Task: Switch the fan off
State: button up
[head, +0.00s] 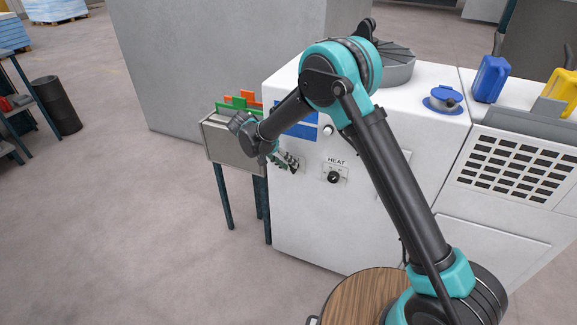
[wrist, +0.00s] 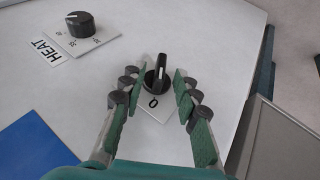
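A black rotary knob (wrist: 158,80) sits on a small pale plate on the white machine front. A "0" is printed below it in the wrist view. The knob's white mark is at its upper end, away from the "0". Its name label is not visible. My gripper (wrist: 159,76) is open, with its green-padded fingers on either side of the knob and gaps showing between them. In the head view my gripper (head: 292,163) is at the machine front, largely hiding this knob.
The HEAT knob (wrist: 80,24) is close by on the same panel, also seen in the head view (head: 333,177). A blue panel (wrist: 38,145) is beside the knobs. A grey bin (head: 232,142) with coloured dividers stands left of the machine.

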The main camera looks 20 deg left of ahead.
jog(key=v, duration=1.1)
dwell(1.1)
